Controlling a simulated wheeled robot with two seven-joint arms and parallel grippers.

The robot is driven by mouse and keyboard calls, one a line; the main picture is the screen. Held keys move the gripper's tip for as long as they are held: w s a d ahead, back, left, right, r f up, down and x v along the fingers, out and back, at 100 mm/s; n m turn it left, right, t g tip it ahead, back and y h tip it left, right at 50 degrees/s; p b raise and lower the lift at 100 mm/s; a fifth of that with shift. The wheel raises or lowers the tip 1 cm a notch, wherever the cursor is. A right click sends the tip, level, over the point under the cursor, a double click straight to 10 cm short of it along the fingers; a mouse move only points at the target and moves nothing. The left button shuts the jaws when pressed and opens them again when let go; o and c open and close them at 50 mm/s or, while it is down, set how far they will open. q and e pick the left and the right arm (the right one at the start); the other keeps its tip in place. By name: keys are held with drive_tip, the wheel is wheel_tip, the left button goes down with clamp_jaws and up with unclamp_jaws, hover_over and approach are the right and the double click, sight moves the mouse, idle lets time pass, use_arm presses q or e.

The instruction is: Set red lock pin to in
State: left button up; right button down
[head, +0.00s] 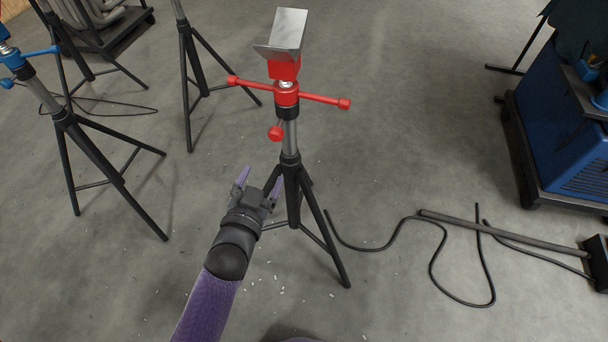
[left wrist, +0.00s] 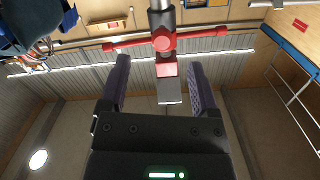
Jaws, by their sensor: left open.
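The red lock pin (head: 275,133) is a round red knob low on the left side of the red stand's head, beside the grey post. It also shows near the top middle in the left wrist view (left wrist: 163,42). The red stand (head: 286,94) is a black tripod with a red collar, red cross handles and a metal V-shaped top. My left gripper (head: 260,178) is open and empty, below and left of the knob and apart from it. In the left wrist view its two purple fingers point toward the stand. My right gripper is not in view.
A blue-handled stand (head: 28,75) is at the left, and another black tripod (head: 187,80) stands behind. A blue machine (head: 568,120) is at the right. A black cable (head: 435,260) and a grey pole (head: 500,231) lie on the floor at right. The floor between the stands is open.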

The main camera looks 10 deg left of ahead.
sight(275, 139)
use_arm(q)
drive_tip(key=shift+t, duration=0.4)
drive_tip(key=w+b, duration=0.1)
drive_tip(key=w, duration=0.2)
drive_tip(key=w+r+b, duration=0.1)
drive_tip(key=w, duration=0.2)
drive_tip(key=w+b, duration=0.1)
drive_tip(key=w, duration=0.2)
drive_tip(key=shift+w+d+r+b, duration=0.15)
drive_tip(key=shift+w+r+b, duration=0.05)
drive_tip(key=shift+r+b, duration=0.1)
drive_tip(key=shift+w, duration=0.35)
drive_tip(key=shift+w+r, duration=0.1)
drive_tip(key=shift+w, duration=0.1)
drive_tip(key=shift+c, duration=0.3)
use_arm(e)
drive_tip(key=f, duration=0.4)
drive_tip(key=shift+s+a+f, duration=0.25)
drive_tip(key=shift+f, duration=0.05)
use_arm(q)
drive_tip(key=c, duration=1)
clamp_jaws()
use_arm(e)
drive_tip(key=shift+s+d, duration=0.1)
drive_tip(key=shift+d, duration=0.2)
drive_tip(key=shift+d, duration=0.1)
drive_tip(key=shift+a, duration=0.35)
